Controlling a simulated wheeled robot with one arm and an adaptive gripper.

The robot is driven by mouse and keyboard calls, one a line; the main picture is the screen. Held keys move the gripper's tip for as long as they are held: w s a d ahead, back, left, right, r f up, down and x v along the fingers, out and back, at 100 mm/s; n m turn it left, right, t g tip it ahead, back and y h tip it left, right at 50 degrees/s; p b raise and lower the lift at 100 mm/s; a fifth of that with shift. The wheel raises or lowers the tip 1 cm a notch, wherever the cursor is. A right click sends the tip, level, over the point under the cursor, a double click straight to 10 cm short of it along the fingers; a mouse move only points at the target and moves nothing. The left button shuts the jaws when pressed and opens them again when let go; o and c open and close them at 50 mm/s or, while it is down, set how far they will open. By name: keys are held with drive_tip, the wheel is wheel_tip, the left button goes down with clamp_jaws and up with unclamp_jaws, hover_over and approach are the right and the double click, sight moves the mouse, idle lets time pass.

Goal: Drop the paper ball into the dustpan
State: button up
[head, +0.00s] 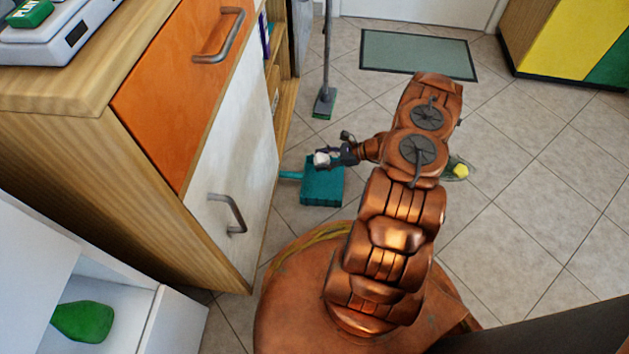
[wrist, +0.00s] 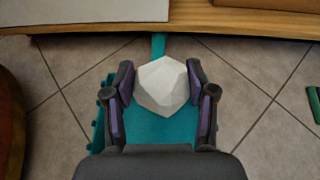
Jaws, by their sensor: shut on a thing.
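The white, faceted paper ball (wrist: 163,86) is between the two fingers of my gripper (wrist: 163,98) in the wrist view. My gripper is shut on it. In the head view the paper ball (head: 321,158) shows at the tip of my gripper (head: 330,157), above the dustpan. The teal dustpan (head: 322,188) lies on the tiled floor beside the cabinet, its handle pointing left toward the cabinet. In the wrist view the dustpan (wrist: 150,130) is behind and below the ball, partly hidden by the ball and my gripper.
A wooden cabinet (head: 200,160) with an orange drawer and a white door stands close on the left. A broom (head: 325,100) stands behind the dustpan. A green mat (head: 418,54) lies farther back. A yellow object (head: 460,170) is on the floor right of my arm. Open floor extends right.

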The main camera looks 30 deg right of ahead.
drive_tip(key=shift+f+b, duration=1.15)
drive_tip(key=shift+f, duration=1.6)
drive_tip(key=o, duration=0.8)
drive_tip(key=shift+d, duration=0.1)
drive_tip(key=v, duration=1.2)
drive_tip(key=shift+r, duration=0.1)
